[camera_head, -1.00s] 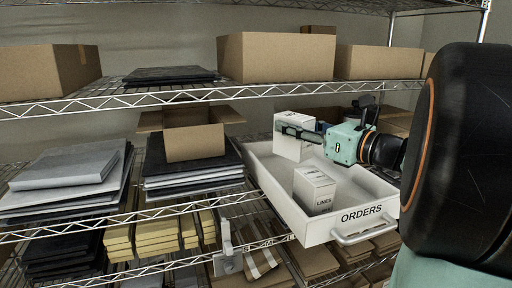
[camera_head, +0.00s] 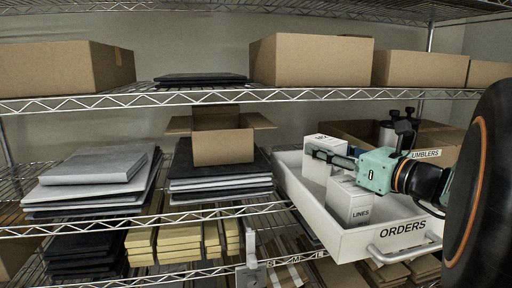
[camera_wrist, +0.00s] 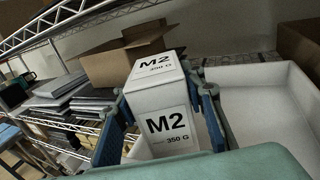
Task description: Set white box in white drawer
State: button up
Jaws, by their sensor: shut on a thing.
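The white box (camera_head: 316,171), labelled M2 350 G, is held in my gripper (camera_head: 325,155). In the wrist view the box (camera_wrist: 171,125) stands between the two blue fingers (camera_wrist: 160,98). The white drawer (camera_head: 350,243), labelled ORDERS, is pulled out from the shelf. The held box is at the drawer's back left, within its outline in the head view; whether it touches the floor is hidden. The drawer also shows at the right in the wrist view (camera_wrist: 268,105).
A second white box (camera_head: 350,207), labelled LINES, stands in the drawer near its front. An open cardboard box (camera_head: 222,147) sits on dark stacked sheets left of the drawer. A cardboard box labelled TUMBLERS (camera_head: 440,140) is behind my gripper. A wire shelf (camera_head: 200,97) runs above.

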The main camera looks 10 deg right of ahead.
jog(key=shift+f, duration=0.45)
jog(key=o, duration=1.5)
jog(key=shift+s+f, duration=0.1)
jog(key=shift+f, duration=0.1)
jog(key=shift+r, duration=0.75)
jog(key=p+v, duration=0.1)
jog(key=v, duration=1.1)
jog(key=shift+p, duration=0.3)
jog(key=shift+d+r, duration=0.1)
jog(key=shift+r, duration=0.05)
